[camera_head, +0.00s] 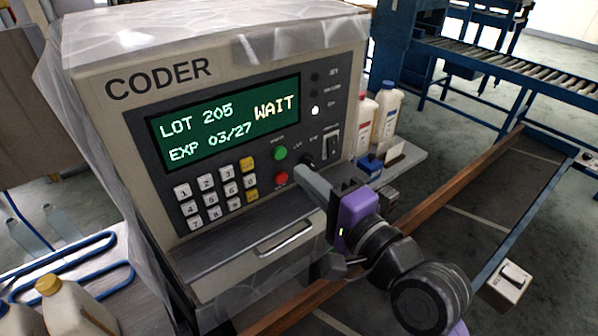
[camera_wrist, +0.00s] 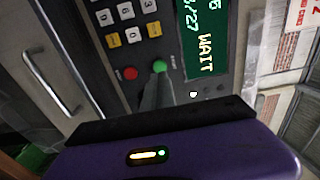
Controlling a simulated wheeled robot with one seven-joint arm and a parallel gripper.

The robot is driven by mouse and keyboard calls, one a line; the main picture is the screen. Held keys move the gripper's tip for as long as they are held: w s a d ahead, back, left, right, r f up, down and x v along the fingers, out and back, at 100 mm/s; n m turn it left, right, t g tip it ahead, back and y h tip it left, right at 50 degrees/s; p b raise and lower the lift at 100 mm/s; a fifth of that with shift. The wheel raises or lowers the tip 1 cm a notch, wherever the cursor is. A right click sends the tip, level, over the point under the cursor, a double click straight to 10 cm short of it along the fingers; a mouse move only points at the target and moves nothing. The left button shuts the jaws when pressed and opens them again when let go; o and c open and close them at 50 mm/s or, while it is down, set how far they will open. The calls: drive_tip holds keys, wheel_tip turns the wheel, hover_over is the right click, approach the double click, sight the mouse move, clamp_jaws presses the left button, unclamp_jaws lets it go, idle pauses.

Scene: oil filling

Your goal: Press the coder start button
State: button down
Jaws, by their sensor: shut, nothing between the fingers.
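The coder (camera_head: 98,100) is a beige machine with a dark front panel, and its screen (camera_head: 228,122) reads LOT 205, EXP 03/27 and WAIT. A green button (camera_head: 280,153) sits on the panel above a red button (camera_head: 281,178). In the wrist view the green button (camera_wrist: 159,66) is beside the red button (camera_wrist: 130,73). My gripper (camera_head: 298,168) is shut and empty, with its fingers pointing at the panel close to the right of both buttons. In the wrist view the fingertips (camera_wrist: 158,77) overlap the edge of the green button. I cannot tell whether they touch it.
A keypad (camera_head: 215,193) lies left of the buttons. A drawer handle (camera_head: 285,238) sticks out below the panel. Bottles (camera_head: 385,112) stand on a shelf to the right. A roller conveyor (camera_head: 510,68) is at the back right.

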drive_tip(key=b+v, duration=0.1)
drive_tip(key=v, duration=0.6)
drive_tip(key=shift+s+d, duration=0.2)
idle(0.4)
drive_tip(key=s+d+n+t+h, duration=0.25)
drive_tip(key=d+t+h, duration=0.25)
drive_tip(key=d, duration=0.3)
drive_tip(key=s+d+f+n+g+h, duration=0.1)
drive_tip(key=s+f+n, duration=0.2)
drive_tip(key=s+f, duration=0.3)
drive_tip(key=s+d+f+n+g+h, duration=0.2)
drive_tip(key=s+f, duration=0.4)
drive_tip(key=s, duration=0.7)
drive_tip(key=s+d+f+n+g+h, duration=0.1)
drive_tip(key=s+f+n, duration=0.3)
drive_tip(key=s, duration=0.6)
wheel_tip(320, 180, down, 2)
drive_tip(key=shift+d+f+g+h, duration=0.1)
drive_tip(key=shift+d+g+h, duration=0.25)
drive_tip(key=shift+g, duration=0.35)
